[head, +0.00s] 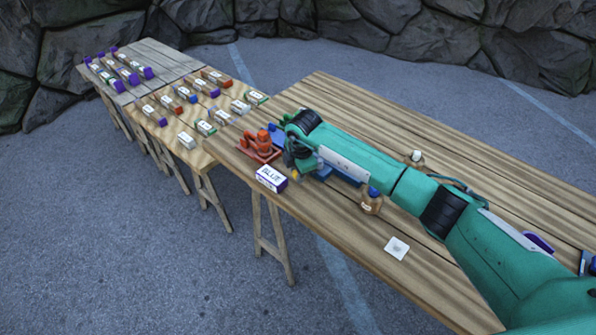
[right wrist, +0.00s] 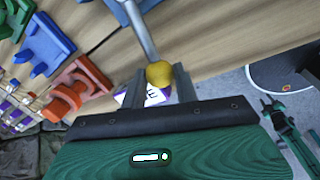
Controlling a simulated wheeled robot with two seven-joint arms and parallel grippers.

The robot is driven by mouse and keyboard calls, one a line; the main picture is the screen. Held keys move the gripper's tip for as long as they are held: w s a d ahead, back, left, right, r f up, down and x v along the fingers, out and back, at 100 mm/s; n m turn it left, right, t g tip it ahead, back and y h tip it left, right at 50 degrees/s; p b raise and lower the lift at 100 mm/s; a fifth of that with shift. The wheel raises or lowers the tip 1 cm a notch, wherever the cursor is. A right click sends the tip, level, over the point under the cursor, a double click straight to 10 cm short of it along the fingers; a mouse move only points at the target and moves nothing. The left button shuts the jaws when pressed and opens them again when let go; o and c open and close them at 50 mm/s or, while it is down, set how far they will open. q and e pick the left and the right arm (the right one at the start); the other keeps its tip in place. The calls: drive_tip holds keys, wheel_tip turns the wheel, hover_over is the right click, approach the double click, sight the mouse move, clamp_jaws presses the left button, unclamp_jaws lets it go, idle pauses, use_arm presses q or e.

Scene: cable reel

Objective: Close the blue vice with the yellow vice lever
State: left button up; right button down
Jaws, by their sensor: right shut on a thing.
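The yellow vice lever knob (right wrist: 159,74) sits between the two fingers of my right gripper (right wrist: 158,82), which is shut on it. A grey metal rod runs from the knob up to the blue vice (right wrist: 137,5), only partly seen at the top of the right wrist view. In the head view, my right gripper (head: 294,171) is at the table's left front part, with a bit of yellow at its tip. The blue vice (head: 343,175) is largely hidden there under my right arm. How far its jaws are apart cannot be seen. My left gripper is not in view.
A white and purple box labelled BLUE (head: 271,179) stands at the table edge by the gripper. A red vice (head: 258,148) is just behind it. A brown jar (head: 371,201) and a white card (head: 397,248) lie nearer. Tables with several labelled boxes (head: 187,141) stand beyond.

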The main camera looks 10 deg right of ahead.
drive_tip(key=shift+w+r, duration=0.1)
drive_tip(key=c, duration=1.1)
unclamp_jaws()
drive_tip(key=shift+o, duration=0.2)
wheel_tip(320, 180, up, 13)
drive_tip(key=s+b, duration=0.2)
drive_tip(key=b, duration=0.1)
drive_tip(key=shift+s+d+r, duration=0.2)
drive_tip(key=shift+s+d, duration=0.05)
drive_tip(key=shift+d, duration=0.2)
